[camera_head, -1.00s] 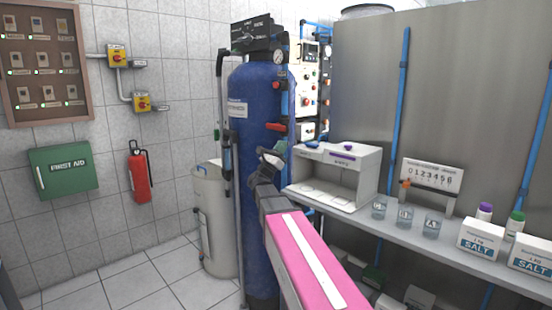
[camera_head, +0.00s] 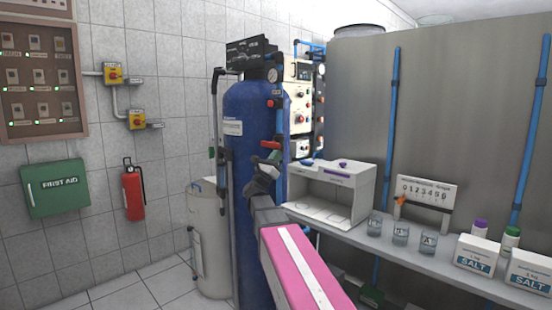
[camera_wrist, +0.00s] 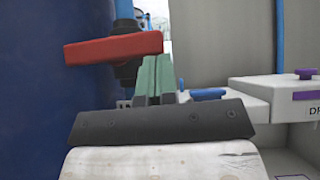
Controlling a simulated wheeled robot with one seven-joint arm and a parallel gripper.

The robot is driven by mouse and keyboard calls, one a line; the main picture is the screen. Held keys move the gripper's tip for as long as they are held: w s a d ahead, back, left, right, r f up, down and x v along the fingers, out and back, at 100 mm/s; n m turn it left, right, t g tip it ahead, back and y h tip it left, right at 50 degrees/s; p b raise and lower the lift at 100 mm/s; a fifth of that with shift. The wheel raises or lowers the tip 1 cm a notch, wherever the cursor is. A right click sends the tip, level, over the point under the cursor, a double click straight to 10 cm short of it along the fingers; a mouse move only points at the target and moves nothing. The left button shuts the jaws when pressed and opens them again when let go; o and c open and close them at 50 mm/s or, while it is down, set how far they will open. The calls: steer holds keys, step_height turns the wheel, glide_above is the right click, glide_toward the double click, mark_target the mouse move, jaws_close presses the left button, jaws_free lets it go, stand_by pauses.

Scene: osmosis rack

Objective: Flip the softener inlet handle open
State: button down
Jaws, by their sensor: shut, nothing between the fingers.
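The blue softener tank (camera_head: 243,165) stands upright in the middle of the head view, and its side fills the left of the wrist view (camera_wrist: 35,110). A red lever handle (camera_wrist: 112,47) lies nearly level beside the tank in the wrist view, with a dark fitting behind its right part. It also shows in the head view (camera_head: 270,144), just above my gripper. My gripper (camera_wrist: 156,68) is shut and empty. Its green fingertips are just below and by the right end of the red handle. Whether they touch it I cannot tell.
A white box-like stand (camera_head: 350,190) is on the grey bench (camera_head: 420,255) to the right, with beakers and salt boxes (camera_head: 475,253) further along. A pale round tank (camera_head: 210,245) stands left of the softener. Blue pipes run up the grey panel (camera_head: 450,100).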

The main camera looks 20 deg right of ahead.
mark_target(280, 145)
steer(key=shift+s+d+r+n+t+y, duration=0.1)
steer(key=shift+n+t+y, duration=0.2)
steer(key=shift+n+t, duration=0.2)
steer(key=shift+s+r+n+t+y, duration=0.1)
steer(key=shift+n+t+y, duration=0.25)
steer(key=shift+n, duration=0.25)
steer(key=n, duration=0.1)
steer(key=n+t+y, duration=0.1)
steer(key=r+n+t+y, duration=0.1)
steer(key=shift+s+d+n, duration=0.1)
steer(key=shift+s+n, duration=0.15)
steer(key=shift+n, duration=0.15)
steer(key=n+t+y, duration=0.1)
steer(key=n+y, duration=0.1)
steer(key=r+n+t+y, duration=0.1)
steer(key=n+t+y, duration=0.1)
steer(key=n, duration=0.1)
steer(key=shift+s+d+r+y, duration=0.1)
steer(key=shift+s+r+y, duration=0.1)
steer(key=shift+y, duration=0.15)
step_height(280, 145, up, 6)
steer(key=w+a+n+y, duration=0.1)
steer(key=w+n+y, duration=0.1)
steer(key=n+y, duration=0.4)
steer(key=shift+w+n+y, duration=0.25)
steer(key=shift+n+y, duration=0.05)
steer(key=shift+n, duration=0.9)
steer(key=shift+w+a, duration=0.15)
steer(key=shift+a, duration=0.05)
